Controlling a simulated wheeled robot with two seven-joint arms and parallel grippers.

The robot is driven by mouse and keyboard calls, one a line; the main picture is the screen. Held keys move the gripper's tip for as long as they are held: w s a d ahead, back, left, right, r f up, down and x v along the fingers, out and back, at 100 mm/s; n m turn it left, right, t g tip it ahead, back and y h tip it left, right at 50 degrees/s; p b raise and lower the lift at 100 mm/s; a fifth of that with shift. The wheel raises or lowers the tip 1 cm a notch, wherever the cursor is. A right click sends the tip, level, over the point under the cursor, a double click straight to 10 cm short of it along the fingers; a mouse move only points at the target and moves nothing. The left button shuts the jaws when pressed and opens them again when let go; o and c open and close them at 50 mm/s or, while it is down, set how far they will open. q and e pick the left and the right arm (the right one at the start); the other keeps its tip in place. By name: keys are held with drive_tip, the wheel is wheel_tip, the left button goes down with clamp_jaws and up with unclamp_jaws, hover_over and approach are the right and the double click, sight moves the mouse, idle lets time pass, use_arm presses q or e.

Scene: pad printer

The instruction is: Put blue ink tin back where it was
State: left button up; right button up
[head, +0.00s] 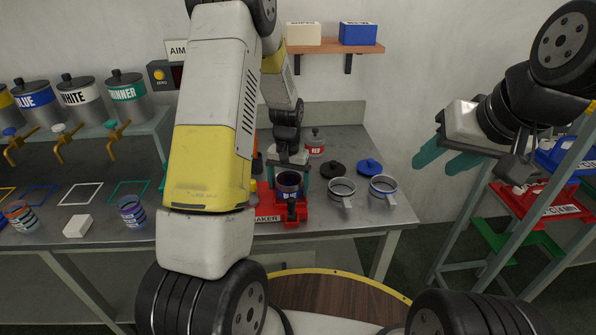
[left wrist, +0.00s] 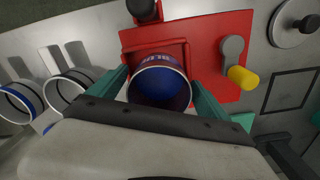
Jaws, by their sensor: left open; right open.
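The blue ink tin (head: 289,187) stands in the red shaker (head: 268,212) on the bench. In the left wrist view the tin (left wrist: 160,88) is open-topped, with blue inside and a dark blue label. My left gripper (head: 289,170) is over the shaker. Its teal fingers (left wrist: 161,78) are open on either side of the tin; I cannot tell whether they touch it. My right gripper (head: 437,163) is open and empty in the air, right of the bench.
Two open cups (head: 341,188) (head: 383,187) stand right of the shaker, with a black lid (head: 331,169) and blue lid (head: 369,166) behind. A red-labelled tin (head: 315,141) is at the back. Coloured square outlines (head: 83,194) mark the left bench. A shelf rack (head: 520,212) stands right.

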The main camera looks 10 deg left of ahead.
use_arm(q)
wheel_tip(320, 180, up, 12)
drive_tip(key=s+r+t+h, duration=0.1)
drive_tip(key=s+r+t, duration=0.2)
drive_tip(key=s+r, duration=0.75)
drive_tip(key=s+d+r+t, duration=0.1)
drive_tip(key=s+r, duration=0.2)
drive_tip(key=s, duration=0.3)
drive_tip(key=s+d+r+t+h, duration=0.1)
drive_tip(key=s+r+t, duration=0.1)
drive_tip(key=s+r, duration=0.2)
drive_tip(key=s, duration=0.3)
drive_tip(key=shift+s+d+n, duration=0.15)
drive_tip(key=shift+n, duration=0.15)
